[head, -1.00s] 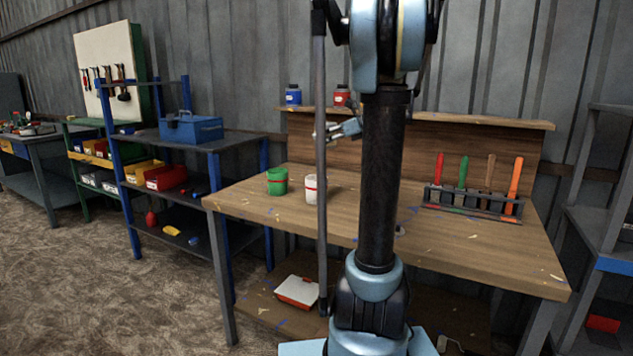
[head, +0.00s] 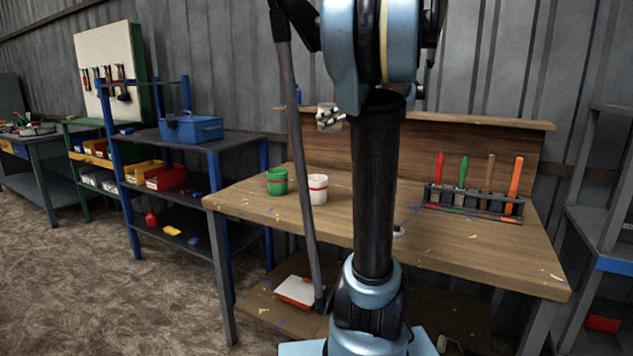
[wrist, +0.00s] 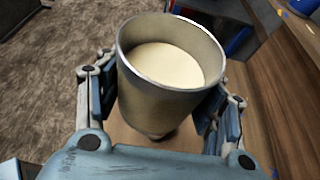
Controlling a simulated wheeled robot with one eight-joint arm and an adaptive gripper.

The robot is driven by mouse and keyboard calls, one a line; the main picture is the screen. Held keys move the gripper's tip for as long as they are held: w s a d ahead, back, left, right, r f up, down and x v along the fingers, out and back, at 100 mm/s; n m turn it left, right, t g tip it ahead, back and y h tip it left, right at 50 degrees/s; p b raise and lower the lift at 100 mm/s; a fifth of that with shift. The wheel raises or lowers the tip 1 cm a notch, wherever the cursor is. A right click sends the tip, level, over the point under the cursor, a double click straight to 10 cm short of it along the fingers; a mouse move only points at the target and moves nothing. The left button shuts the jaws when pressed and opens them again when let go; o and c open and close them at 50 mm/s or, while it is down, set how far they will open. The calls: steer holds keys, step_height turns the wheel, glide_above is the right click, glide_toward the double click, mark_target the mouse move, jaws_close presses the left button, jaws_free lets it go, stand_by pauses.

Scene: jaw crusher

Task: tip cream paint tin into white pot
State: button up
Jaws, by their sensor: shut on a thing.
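The cream paint tin (wrist: 165,88) is a metal can with pale cream paint showing inside its open top in the wrist view. My gripper (wrist: 160,98) is shut on it, with a finger on either side. In the head view the tin (head: 326,112) and my gripper (head: 330,121) are in the air, above the back part of the bench and left of my arm. The tin looks about upright there. The white pot (head: 317,190) has a red band and stands upright on the bench, lower in the picture than the tin. Its inside is not clearly visible.
A green pot (head: 277,182) with a red band stands just left of the white pot on the wooden bench (head: 250,205). A rack (head: 472,202) of several coloured-handled tools stands at the right. A blue container (head: 298,95) is partly hidden behind my arm.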

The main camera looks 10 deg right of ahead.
steer(key=s+r, duration=0.8)
steer(key=s, duration=0.1)
steer(key=shift+r, duration=0.2)
stand_by(0.5)
